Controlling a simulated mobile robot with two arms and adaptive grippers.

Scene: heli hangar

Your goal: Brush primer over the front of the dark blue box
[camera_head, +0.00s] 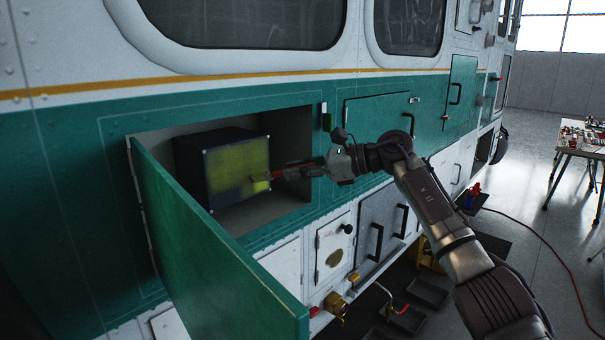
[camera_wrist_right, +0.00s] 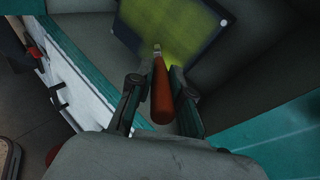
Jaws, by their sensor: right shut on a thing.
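The dark blue box (camera_head: 192,165) sits inside an open compartment in the side of the helicopter. Its front (camera_head: 238,160) is largely covered in yellow-green primer, with a darker patch at the lower left. My right gripper (camera_head: 318,167) is shut on the reddish-brown handle of a brush (camera_head: 290,170), and the brush's tip meets the lower right of the front. In the right wrist view the handle (camera_wrist_right: 162,95) lies between the two fingers (camera_wrist_right: 160,105), pointing at the box's coated front (camera_wrist_right: 165,30). The bristles are hard to make out there. My left gripper is not seen.
The compartment's green door (camera_head: 215,250) hangs open at the front left, below and before the box. The compartment's right wall (camera_head: 292,150) stands close beside the brush. Pipe fittings (camera_head: 337,303) stick out below. A table with items (camera_head: 572,148) stands far right, and a red hose (camera_head: 545,245) crosses the floor.

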